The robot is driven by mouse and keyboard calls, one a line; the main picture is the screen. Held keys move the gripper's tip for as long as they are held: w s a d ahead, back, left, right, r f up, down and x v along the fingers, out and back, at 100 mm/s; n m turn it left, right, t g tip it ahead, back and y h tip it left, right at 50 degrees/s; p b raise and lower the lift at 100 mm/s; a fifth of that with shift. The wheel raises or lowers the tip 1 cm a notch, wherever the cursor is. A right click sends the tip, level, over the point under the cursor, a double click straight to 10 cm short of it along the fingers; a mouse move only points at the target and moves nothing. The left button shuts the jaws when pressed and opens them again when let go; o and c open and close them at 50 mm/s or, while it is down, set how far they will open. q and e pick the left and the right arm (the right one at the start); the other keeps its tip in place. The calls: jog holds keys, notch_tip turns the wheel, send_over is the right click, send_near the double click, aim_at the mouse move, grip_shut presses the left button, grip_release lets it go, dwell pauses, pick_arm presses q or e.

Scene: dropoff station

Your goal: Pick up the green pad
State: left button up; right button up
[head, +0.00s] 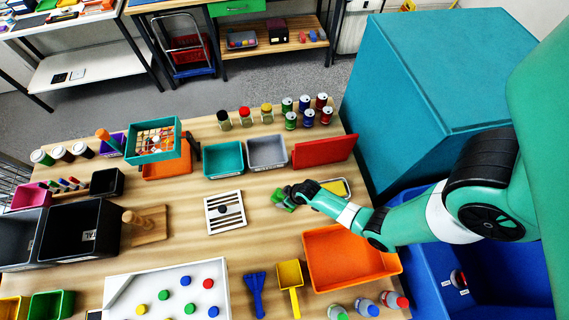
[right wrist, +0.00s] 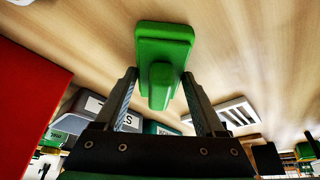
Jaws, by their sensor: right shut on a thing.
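The green pad (head: 284,203) is at the tip of my right gripper (head: 296,191), right of the slatted white tray in the head view. In the right wrist view the pad (right wrist: 165,38) is a flat green block with a raised green grip. My right gripper (right wrist: 160,85) is shut on that grip, one finger on each side. I cannot tell for sure whether the pad touches the table. My left gripper does not show clearly in either view.
The slatted white tray (head: 225,212) lies left of the pad. An orange bin (head: 350,259) stands in front and a red panel (head: 325,151) behind. Bare tabletop (head: 268,235) lies around the pad.

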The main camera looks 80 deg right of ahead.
jog(key=r, duration=0.1)
jog(key=r+p, duration=0.2)
jog(key=r, duration=0.1)
jog(key=shift+s+r, duration=0.1)
jog(key=shift+s, duration=0.15)
jog(key=s+a+r+p, duration=0.2)
jog(key=s+r, duration=0.2)
jog(key=s, duration=0.2)
jog(key=s+a+r+p, duration=0.2)
jog(key=s+r+p, duration=0.1)
jog(key=s, duration=0.3)
jog(key=shift+v, duration=1)
jog(key=shift+a, duration=0.15)
